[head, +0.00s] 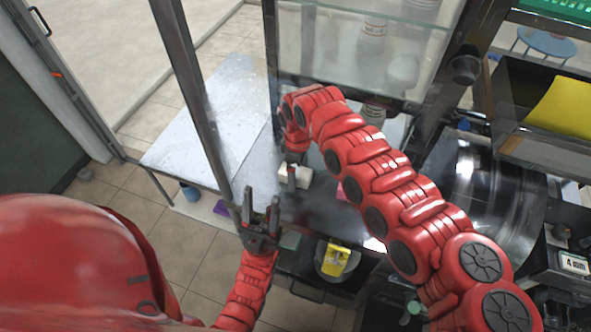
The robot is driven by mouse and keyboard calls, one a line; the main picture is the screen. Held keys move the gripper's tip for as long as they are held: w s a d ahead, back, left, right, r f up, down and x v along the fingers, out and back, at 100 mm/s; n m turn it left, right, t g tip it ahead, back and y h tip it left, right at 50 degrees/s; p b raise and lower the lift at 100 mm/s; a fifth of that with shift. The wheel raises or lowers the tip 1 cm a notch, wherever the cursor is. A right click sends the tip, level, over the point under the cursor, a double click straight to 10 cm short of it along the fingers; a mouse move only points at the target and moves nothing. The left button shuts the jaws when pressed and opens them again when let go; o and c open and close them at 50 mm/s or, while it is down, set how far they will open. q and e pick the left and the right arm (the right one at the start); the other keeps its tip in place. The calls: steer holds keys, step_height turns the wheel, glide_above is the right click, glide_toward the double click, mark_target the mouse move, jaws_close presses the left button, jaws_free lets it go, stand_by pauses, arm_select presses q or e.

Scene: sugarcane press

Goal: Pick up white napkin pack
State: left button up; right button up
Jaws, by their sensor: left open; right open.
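The white napkin pack (304,175) is a small pale block on the dark counter, near the middle of the head view. My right gripper (290,174) reaches down over it from above and hides part of it. Its jaws are open; I cannot tell whether they touch the pack or straddle it. My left gripper (261,199) is open and empty, with its fingers pointing up in the picture, to the lower left of the pack.
A metal post (194,95) stands left of my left gripper. A glass case (360,45) is behind my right arm. A pink item (351,190) lies right of the pack. A bin with something yellow (335,260) is below. A light table (225,120) is at left.

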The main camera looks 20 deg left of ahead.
steer(key=shift+f, duration=0.2)
steer(key=shift+c, duration=0.2)
steer(key=c, duration=1.5)
